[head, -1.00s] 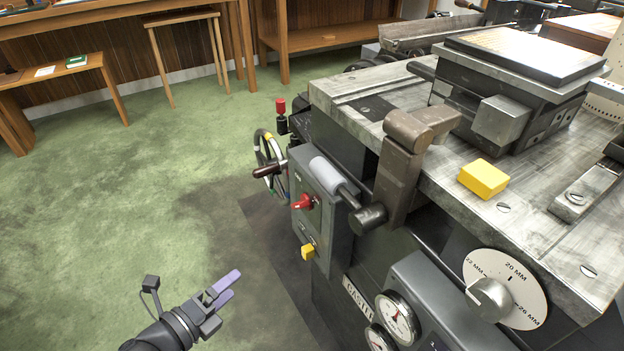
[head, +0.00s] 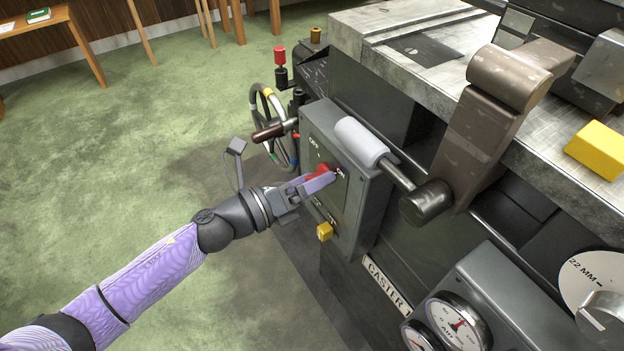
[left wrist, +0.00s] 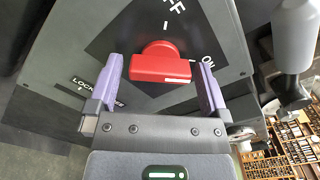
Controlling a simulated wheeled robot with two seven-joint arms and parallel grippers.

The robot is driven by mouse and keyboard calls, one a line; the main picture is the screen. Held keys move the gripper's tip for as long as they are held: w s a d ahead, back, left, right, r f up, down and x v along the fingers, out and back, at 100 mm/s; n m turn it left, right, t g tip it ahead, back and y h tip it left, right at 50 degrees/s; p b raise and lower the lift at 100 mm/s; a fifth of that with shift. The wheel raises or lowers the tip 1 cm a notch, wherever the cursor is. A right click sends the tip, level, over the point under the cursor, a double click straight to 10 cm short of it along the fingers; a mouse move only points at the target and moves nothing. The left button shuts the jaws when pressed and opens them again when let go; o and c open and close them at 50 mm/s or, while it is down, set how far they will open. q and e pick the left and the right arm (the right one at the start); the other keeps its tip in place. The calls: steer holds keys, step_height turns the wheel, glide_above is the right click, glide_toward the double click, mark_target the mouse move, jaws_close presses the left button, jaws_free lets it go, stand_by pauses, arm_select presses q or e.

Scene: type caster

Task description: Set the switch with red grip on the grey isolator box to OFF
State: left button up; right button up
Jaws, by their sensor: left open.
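The grey isolator box (head: 352,206) is fixed to the side of the machine. Its switch has a red grip (head: 320,172), whose end is near the ON mark in the head view. The red grip (left wrist: 160,63) also shows in the left wrist view, between the fingers, with the ON mark to its right and part of the OFF mark above. My left gripper (head: 312,183) is at the front of the box. In the left wrist view my left gripper (left wrist: 158,85) is open, its purple fingers on either side of the grip with small gaps. My right gripper is not in view.
A light-grey handle (head: 362,142) and a brown lever (head: 480,120) stick out right of the switch. The floor at left is clear.

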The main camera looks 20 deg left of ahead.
arm_select(q)
steer(key=shift+w, duration=0.1)
steer(key=shift+c, duration=1.2)
steer(key=c, duration=0.8)
steer(key=shift+r+n+p, duration=0.1)
steer(key=shift+n+p, duration=0.3)
steer(key=shift+n, duration=0.1)
steer(key=shift+c, duration=0.2)
steer(key=shift+n+p, duration=0.45)
steer(key=shift+n, duration=0.15)
steer(key=n+p, duration=0.2)
steer(key=n, duration=0.2)
steer(key=shift+n+p, duration=0.3)
steer(key=shift+p, duration=0.05)
steer(key=shift+n+p, duration=0.5)
steer(key=shift+n, duration=0.4)
steer(key=n+p, duration=0.1)
steer(key=n, duration=0.1)
steer(key=shift+n, duration=0.4)
steer(key=n+p, duration=0.2)
steer(key=n, duration=0.3)
steer(key=shift+n, duration=0.8)
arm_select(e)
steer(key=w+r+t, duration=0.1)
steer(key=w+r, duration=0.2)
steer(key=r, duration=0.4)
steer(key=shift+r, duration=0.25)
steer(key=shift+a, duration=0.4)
